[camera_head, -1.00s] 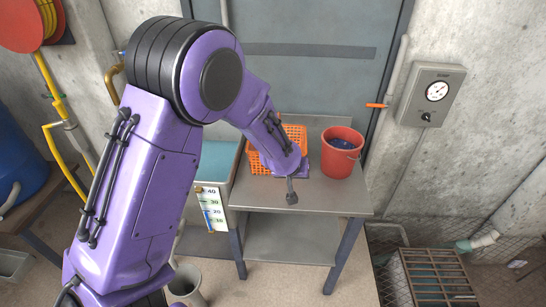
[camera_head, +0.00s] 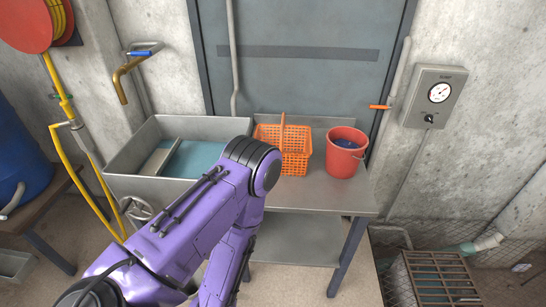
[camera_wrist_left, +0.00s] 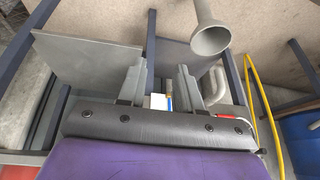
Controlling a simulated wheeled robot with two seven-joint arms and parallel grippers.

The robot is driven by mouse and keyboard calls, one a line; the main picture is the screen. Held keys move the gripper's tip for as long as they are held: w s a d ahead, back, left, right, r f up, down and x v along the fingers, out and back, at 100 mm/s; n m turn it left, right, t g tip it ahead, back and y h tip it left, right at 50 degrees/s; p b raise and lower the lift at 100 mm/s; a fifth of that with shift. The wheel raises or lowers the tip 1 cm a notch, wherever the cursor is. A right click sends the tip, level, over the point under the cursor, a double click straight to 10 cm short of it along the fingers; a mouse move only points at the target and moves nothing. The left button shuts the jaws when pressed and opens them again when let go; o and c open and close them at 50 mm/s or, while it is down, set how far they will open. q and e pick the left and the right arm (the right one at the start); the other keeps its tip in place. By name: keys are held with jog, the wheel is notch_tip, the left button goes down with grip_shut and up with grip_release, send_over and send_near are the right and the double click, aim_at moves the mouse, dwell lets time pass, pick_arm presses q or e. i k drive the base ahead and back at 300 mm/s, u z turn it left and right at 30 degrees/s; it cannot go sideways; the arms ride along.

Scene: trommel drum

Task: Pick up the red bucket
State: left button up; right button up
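The red bucket (camera_head: 346,153) stands upright on the right part of the metal table (camera_head: 325,199), with something dark blue inside it. My left arm comes in from the bottom left of the head view and bends down in front of the table, well left of the bucket. Its gripper is hidden there. In the left wrist view, my left gripper (camera_wrist_left: 158,78) shows two grey fingers apart, with nothing held between them. My right gripper is in neither view.
An orange basket (camera_head: 296,163) stands left of the bucket. A sink with blue water (camera_head: 190,160) adjoins the table's left side. Behind are a grey door (camera_head: 310,80) and an orange handle (camera_head: 380,107). A slatted crate (camera_head: 432,280) is at lower right.

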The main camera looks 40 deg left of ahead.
aim_at(346, 146)
jog(key=u, duration=0.5)
jog(key=k, duration=1.15)
jog(key=z, duration=0.35)
jog(key=i, duration=1.35)
jog(key=u, duration=0.75)
jog(key=i, duration=0.35)
jog(key=u, duration=0.35)
